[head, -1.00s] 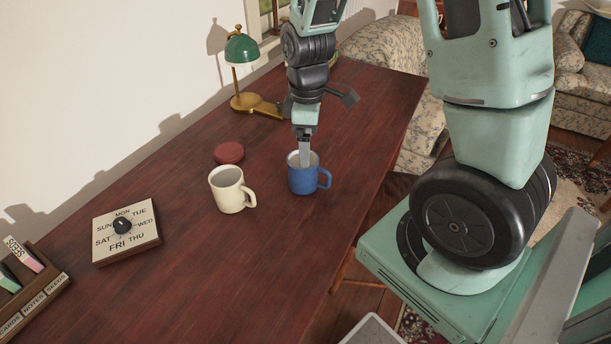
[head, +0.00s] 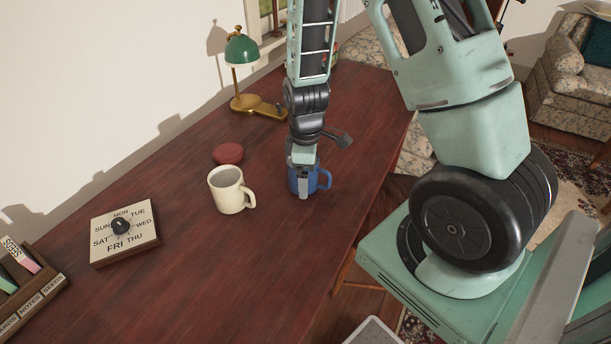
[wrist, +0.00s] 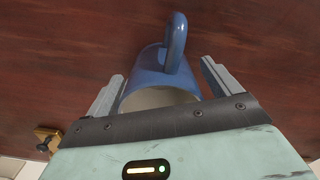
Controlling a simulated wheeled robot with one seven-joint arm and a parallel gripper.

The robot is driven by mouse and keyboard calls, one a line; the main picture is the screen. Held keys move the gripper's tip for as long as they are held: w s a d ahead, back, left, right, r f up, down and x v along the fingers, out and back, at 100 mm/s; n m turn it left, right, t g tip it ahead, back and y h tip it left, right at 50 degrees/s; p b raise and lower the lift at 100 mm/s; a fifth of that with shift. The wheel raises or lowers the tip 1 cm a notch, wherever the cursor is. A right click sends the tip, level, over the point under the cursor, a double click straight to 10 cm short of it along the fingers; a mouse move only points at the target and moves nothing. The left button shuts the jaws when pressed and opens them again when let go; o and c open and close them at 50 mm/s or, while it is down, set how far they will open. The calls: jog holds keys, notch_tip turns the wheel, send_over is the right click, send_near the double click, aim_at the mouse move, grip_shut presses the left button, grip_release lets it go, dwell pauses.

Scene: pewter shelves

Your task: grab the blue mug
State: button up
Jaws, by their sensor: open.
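The blue mug (head: 315,180) stands upright on the dark red wooden desk, its handle to the right in the head view. My gripper (head: 303,190) is lowered over it from above and hides much of its body. In the wrist view the mug (wrist: 152,67) lies between the two open fingers of my gripper (wrist: 160,85), one on each side of the body. Its handle points away from the palm, toward the top of the picture. A small gap shows beside the right finger; contact on the left side is hard to tell.
A cream mug (head: 228,190) stands left of the blue mug. A round red object (head: 228,153) lies behind it. A green and brass lamp (head: 242,65) stands at the back. A weekday dial board (head: 124,232) and a card holder (head: 30,295) are at left. The desk's front is clear.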

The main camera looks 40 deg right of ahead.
jog(key=c, duration=1.3)
jog(key=shift+o, duration=0.2)
